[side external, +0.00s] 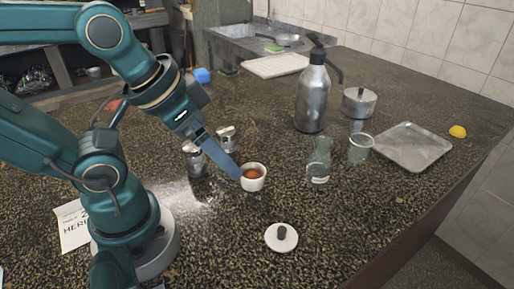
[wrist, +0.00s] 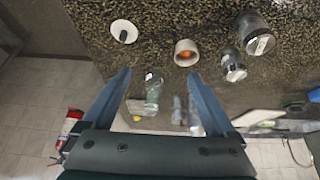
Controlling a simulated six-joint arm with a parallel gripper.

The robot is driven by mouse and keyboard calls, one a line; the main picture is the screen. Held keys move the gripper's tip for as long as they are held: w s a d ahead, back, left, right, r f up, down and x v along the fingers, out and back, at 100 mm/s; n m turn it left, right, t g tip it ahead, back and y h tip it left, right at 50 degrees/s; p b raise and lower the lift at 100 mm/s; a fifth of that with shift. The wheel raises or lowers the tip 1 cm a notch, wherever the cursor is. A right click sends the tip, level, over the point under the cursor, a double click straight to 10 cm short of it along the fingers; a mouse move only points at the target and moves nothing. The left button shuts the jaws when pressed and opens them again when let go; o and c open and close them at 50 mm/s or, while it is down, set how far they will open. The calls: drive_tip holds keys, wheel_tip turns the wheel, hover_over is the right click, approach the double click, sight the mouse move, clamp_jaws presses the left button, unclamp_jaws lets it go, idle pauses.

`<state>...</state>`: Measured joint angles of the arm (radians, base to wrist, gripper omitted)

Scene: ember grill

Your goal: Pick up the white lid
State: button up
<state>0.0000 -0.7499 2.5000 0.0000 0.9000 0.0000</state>
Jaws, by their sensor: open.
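The white lid (side external: 281,238) is a round disc with a dark knob. It lies flat on the speckled counter near the front edge in the side view. In the wrist view the lid (wrist: 124,31) is at the upper left, beyond the fingertips. My gripper (side external: 238,176) is above and behind the lid in the side view, close to a small white cup (side external: 254,184) with something orange-red inside. The wrist view shows my gripper (wrist: 160,78) with its two fingers wide apart and nothing between them held. The cup (wrist: 186,58) also shows there, to the right of the lid.
Two metal shakers (side external: 194,160) stand left of the cup. A glass bottle (side external: 319,165), a glass (side external: 360,148), a metal tray (side external: 413,147), a metal pump bottle (side external: 312,98) and a lidded pot (side external: 359,102) stand to the right. The counter around the lid is clear.

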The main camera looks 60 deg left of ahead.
drive_tip(key=c, duration=0.5)
drive_tip(key=shift+c, duration=0.2)
drive_tip(key=g, duration=0.6)
hover_over(282, 229)
wheel_tip(282, 229, down, 9)
drive_tip(key=shift+f, duration=2.6)
